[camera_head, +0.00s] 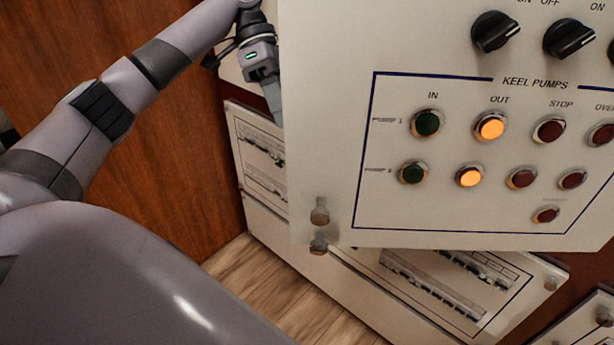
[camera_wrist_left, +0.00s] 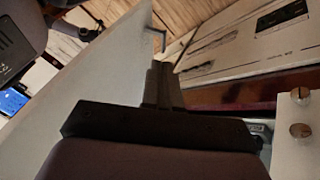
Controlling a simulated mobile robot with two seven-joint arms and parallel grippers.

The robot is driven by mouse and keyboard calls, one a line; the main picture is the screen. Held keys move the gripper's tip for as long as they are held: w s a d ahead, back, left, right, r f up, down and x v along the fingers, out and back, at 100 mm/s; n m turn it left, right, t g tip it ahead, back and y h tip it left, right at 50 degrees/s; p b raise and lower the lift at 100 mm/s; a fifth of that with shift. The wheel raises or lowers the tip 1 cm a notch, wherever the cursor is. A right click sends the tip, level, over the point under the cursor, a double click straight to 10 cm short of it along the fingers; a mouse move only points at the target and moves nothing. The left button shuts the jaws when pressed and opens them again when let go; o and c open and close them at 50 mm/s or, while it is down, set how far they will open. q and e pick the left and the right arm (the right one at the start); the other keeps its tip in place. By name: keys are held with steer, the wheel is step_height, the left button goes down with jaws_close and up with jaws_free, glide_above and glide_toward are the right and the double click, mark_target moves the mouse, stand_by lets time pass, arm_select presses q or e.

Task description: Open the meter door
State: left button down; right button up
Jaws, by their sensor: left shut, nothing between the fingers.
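A large pale panel door (camera_head: 330,130) fills the right of the head view, marked KEEL PUMPS, with lit and dark push buttons and black rotary knobs. No meter label shows. It stands forward of the lower panels behind it, so it looks swung out. My left gripper (camera_head: 274,104) is at the door's left edge, pointing down, its tips close to that edge; contact cannot be told. In the left wrist view, the shut, empty fingers (camera_wrist_left: 162,85) lie along a pale sheet (camera_wrist_left: 100,85), seemingly the door. My right gripper is not in view.
Lower panels with drawn diagrams (camera_head: 262,160) sit behind and below the door. Round metal fasteners (camera_head: 319,212) show near the door's lower left corner. A brown wooden wall (camera_head: 180,180) is at left, and wood-plank floor (camera_head: 265,280) lies below.

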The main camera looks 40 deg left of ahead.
mark_target(292, 172)
arm_select(q)
steer(key=shift+s+d+f+b, duration=0.7)
steer(key=shift+s+d+f, duration=0.2)
steer(key=shift+s+d, duration=0.25)
steer(key=shift+s+d+f+b, duration=0.7)
steer(key=shift+s+d+f, duration=0.25)
steer(key=shift+d, duration=0.35)
steer(key=shift+s+d+f+b, duration=0.7)
steer(key=shift+s+d+f, duration=0.15)
steer(key=shift+s+d, duration=0.3)
